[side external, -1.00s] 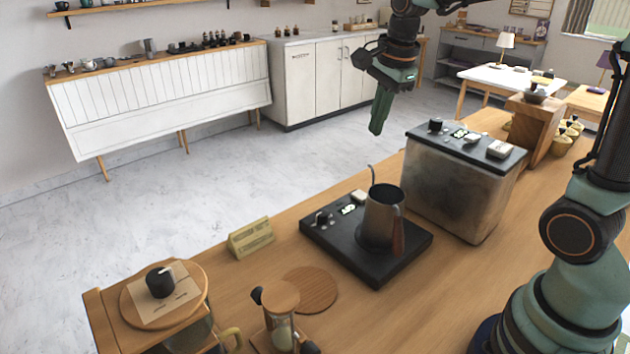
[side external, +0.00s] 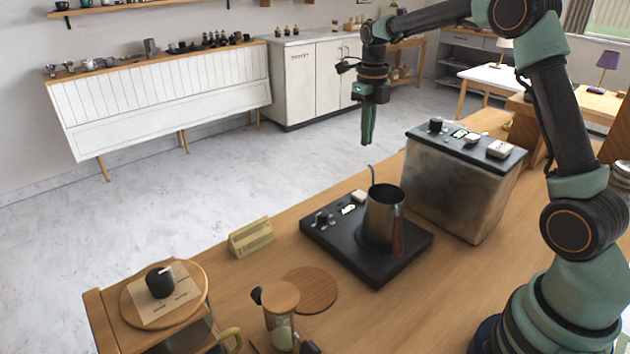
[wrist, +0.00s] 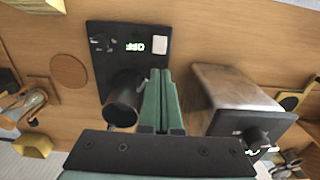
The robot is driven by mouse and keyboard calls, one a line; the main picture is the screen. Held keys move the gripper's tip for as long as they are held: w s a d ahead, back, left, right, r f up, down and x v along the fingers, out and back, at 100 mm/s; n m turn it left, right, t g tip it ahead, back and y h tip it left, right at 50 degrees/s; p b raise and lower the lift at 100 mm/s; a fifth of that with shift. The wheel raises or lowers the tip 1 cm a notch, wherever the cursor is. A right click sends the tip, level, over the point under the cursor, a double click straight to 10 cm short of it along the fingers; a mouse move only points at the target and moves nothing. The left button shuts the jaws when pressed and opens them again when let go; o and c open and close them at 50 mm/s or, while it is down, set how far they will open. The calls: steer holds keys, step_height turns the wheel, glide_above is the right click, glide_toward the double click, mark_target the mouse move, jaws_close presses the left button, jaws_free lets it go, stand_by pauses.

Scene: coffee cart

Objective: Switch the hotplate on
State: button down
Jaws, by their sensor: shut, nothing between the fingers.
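The hotplate is a flat black slab (side external: 330,248) on the wooden counter, also in the wrist view (wrist: 140,75). Its control strip holds a dark knob (side external: 322,218), a small lit display (side external: 348,209) and a pale square button (side external: 359,196). In the wrist view the display (wrist: 135,47) appears upside down and seems to read OFF. A dark metal kettle (side external: 381,218) stands on the hotplate. My gripper (side external: 367,141) is shut and empty, pointing down in the air above and behind the hotplate; its fingers (wrist: 160,78) show beside the kettle in the wrist view.
A metal box (side external: 455,190) with a black control top stands right of the hotplate.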

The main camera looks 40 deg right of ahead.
mark_target(362, 195)
step_height(362, 195, down, 14)
steer(key=shift+f, duration=0.1)
stand_by(0.7)
steer(key=shift+s+f, duration=0.15)
steer(key=shift+f, duration=0.95)
step_height(362, 195, up, 15)
steer(key=shift+w, duration=0.4)
steer(key=shift+r, duration=0.1)
